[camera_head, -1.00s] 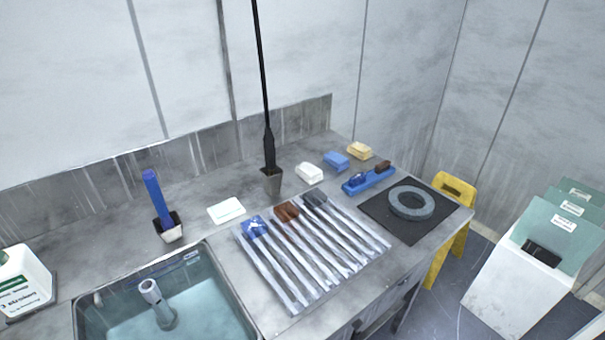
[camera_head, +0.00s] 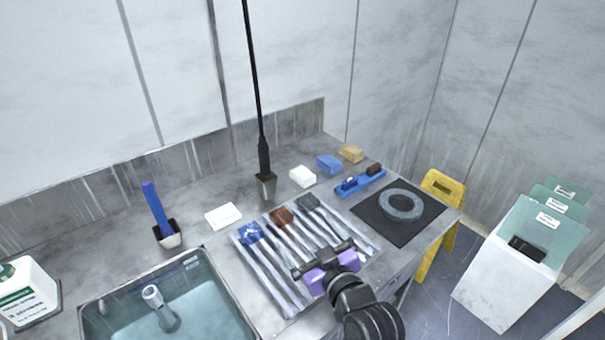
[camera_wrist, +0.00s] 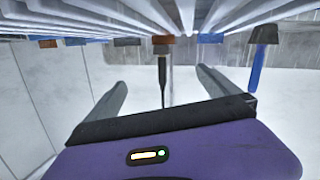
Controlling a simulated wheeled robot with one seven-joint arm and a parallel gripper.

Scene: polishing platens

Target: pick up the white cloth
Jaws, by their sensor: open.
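A small white folded block (camera_head: 302,176), which looks like the white cloth, lies on the steel counter near the back wall. It is beside a blue block (camera_head: 329,164) and a yellow block (camera_head: 351,153). A flat white piece (camera_head: 223,216) lies farther left by the sink; I cannot tell whether it is cloth or card. My gripper (camera_head: 322,257) is over the front of the slatted rack, nearer the camera than either white thing and apart from both. In the wrist view my gripper (camera_wrist: 160,90) shows two spread fingers with nothing between them. I cannot make out the white cloth there.
The slatted rack (camera_head: 262,272) carries blue, brown and grey pads. A dark pole in a holder (camera_head: 266,185) stands just left of the white block. A blue brush (camera_head: 154,208), sink (camera_head: 205,262), blue tool (camera_head: 361,181) and grey ring (camera_head: 401,205) on a black mat are around.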

